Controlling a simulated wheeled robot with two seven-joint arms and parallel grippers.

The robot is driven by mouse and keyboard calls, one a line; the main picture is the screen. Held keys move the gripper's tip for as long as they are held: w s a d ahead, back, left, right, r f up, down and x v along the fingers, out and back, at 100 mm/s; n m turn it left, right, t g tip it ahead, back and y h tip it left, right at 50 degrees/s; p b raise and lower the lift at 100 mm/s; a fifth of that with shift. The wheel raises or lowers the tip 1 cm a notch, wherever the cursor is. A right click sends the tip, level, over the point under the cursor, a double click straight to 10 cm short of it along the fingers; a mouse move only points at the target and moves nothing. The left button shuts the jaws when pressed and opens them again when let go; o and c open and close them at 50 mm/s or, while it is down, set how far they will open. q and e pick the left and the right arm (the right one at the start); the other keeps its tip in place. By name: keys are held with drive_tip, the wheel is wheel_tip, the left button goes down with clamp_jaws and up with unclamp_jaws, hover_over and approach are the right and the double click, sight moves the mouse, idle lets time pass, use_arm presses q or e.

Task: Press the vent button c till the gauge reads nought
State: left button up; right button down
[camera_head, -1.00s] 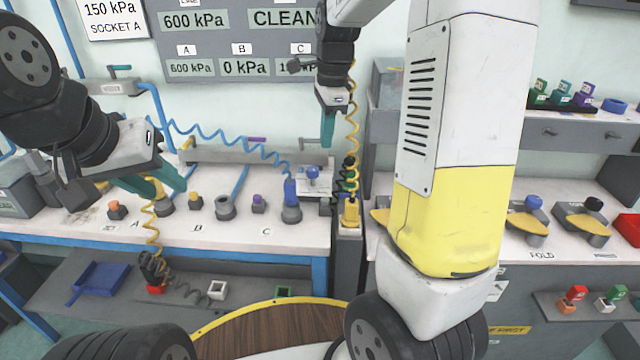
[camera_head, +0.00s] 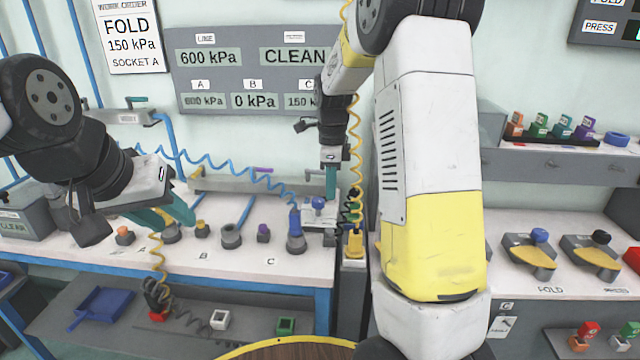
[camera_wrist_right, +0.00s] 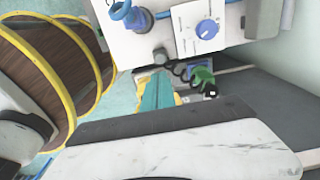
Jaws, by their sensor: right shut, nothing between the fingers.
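The purple vent button (camera_head: 263,232) stands on a small grey base on the white bench, by the C label (camera_head: 270,261). Gauge C (camera_head: 301,101) on the wall panel shows 150 k, its right end hidden by my right arm. My right gripper (camera_head: 331,196) points down with its teal fingers shut and empty, right of the purple button and above the blue-knobbed unit's area. Its fingers also show in the right wrist view (camera_wrist_right: 157,78). My left gripper (camera_head: 168,221) hangs over the bench near A, fingers apart and apparently empty.
A blue plug (camera_head: 295,224) with a coiled hose sits in the socket beside the purple button. A blue-knobbed unit (camera_head: 318,206) and a yellow plug (camera_head: 354,242) are to the right. Orange (camera_head: 124,235) and yellow (camera_head: 202,228) buttons stand near A and B.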

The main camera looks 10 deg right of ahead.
sight(330, 230)
wheel_tip(330, 230, down, 10)
drive_tip(key=shift+f, duration=0.25)
idle(0.3)
